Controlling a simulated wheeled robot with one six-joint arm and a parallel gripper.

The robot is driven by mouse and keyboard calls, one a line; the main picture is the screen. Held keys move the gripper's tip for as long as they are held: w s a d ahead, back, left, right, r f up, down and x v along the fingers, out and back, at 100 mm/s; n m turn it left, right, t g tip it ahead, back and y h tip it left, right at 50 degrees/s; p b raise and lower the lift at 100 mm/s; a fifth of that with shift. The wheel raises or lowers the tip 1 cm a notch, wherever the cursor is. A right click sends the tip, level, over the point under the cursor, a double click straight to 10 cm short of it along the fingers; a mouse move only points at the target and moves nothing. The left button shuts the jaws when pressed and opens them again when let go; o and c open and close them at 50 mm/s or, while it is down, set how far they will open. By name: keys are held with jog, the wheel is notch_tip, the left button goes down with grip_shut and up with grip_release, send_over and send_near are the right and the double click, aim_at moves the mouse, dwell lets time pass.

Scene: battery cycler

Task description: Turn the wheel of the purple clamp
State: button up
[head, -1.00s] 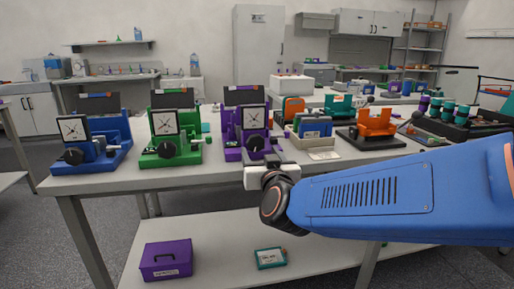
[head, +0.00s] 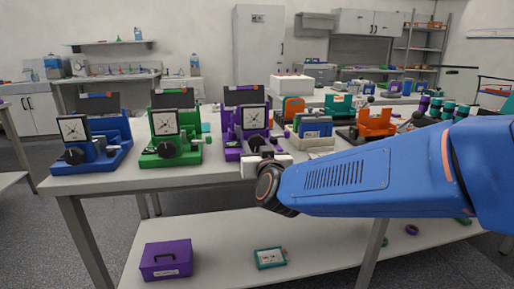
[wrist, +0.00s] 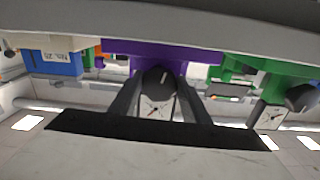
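The purple clamp (head: 233,144) stands on the bench between the green clamp and the teal and orange items. It has a square white dial (head: 254,117) and a dark round wheel (head: 256,142) low on its front. In the wrist view the scene is upside down, and the wheel (wrist: 160,80) shows between the two dark fingers. My gripper (head: 263,158) is in front of the clamp at the bench's front edge. In the wrist view my gripper (wrist: 160,92) is open, one finger on each side of the wheel. I cannot tell whether the fingers touch it.
The green clamp (head: 170,149) and blue clamp (head: 93,158) stand to the left, each with a dial and a dark wheel. An orange holder (head: 376,123) stands to the right. A purple box (head: 166,260) lies on the lower shelf.

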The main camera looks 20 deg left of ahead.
jog(key=shift+a+m, duration=0.1)
jog(key=shift+m, duration=1.8)
jog(key=o, duration=1)
jog(key=shift+o, duration=0.2)
jog(key=v, duration=1.7)
jog(key=shift+s, duration=0.25)
